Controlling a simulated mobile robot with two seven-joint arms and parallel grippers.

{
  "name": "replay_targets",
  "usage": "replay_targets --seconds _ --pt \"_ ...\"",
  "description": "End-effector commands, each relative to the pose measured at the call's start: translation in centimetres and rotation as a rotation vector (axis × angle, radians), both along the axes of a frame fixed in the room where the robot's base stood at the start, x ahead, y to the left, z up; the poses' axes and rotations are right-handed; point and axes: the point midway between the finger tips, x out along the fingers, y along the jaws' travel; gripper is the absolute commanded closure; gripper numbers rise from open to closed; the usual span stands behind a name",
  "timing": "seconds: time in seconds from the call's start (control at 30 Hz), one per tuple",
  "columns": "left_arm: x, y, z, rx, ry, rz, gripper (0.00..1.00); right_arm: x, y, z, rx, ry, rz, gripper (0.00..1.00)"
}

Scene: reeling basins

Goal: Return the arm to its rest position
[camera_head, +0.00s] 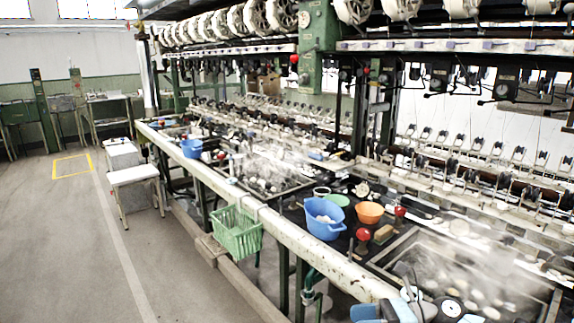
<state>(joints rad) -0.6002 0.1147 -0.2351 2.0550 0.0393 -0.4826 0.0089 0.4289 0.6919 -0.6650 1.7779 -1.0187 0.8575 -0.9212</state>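Parts of one of my arms, white, blue and dark, show at the bottom edge right of centre, over the near end of the basin bench. No pair of fingertips can be made out clearly there. It seems to be my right arm, apart from any basket or bowl; whether its gripper is open or shut cannot be told. My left gripper is not in view. No object can be seen held.
The long reeling bench (276,220) runs from far left to near right. A green basket (237,236) hangs on its front. A blue basket (323,226), orange bowl (369,213) and steaming basin (403,246) are close by. The left aisle floor (70,250) is clear; a white-topped stool (133,175) stands beside it.

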Motion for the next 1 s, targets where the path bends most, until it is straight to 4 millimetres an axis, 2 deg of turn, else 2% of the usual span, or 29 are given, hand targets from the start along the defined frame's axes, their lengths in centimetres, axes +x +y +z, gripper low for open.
replay_targets --seconds 0.03,0.1,0.27,0.37,0.47,0.6,0.7,0.87,0.9,0.97,1.0 --pt "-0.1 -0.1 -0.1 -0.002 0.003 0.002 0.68 -1.0 1.5 -0.5 0.126 0.128 -0.065 0.41" --pt "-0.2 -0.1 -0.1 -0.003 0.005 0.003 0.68 -1.7 2.5 -0.8 0.298 0.323 -0.168 0.41" --pt "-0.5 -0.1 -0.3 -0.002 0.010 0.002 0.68 -3.0 2.6 -3.2 0.678 0.812 -0.404 0.41" --pt "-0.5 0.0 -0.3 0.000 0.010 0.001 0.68 -4.2 1.4 -6.2 0.907 1.137 -0.557 0.41" --pt "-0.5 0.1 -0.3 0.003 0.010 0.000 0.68 -6.3 0.0 -10.1 1.128 1.459 -0.707 0.41" --pt "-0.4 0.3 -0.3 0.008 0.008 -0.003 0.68 -10.3 -1.7 -15.3 1.382 1.834 -0.890 0.41" --pt "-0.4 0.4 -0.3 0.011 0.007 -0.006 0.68 -13.3 -2.4 -18.4 1.526 2.043 -0.996 0.41" --pt "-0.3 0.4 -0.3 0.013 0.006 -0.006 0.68 -18.5 -3.0 -22.2 1.729 2.319 -1.149 0.41" --pt "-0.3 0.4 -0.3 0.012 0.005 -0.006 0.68 -19.9 -3.1 -23.1 -1.712 -2.294 1.143 0.41" --pt "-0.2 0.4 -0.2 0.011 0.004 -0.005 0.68 -22.0 -3.1 -24.2 -1.639 -2.194 1.103 0.41" --pt "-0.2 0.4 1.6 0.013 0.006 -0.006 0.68 -21.3 -3.2 -22.0 -1.659 -2.219 1.111 0.41"
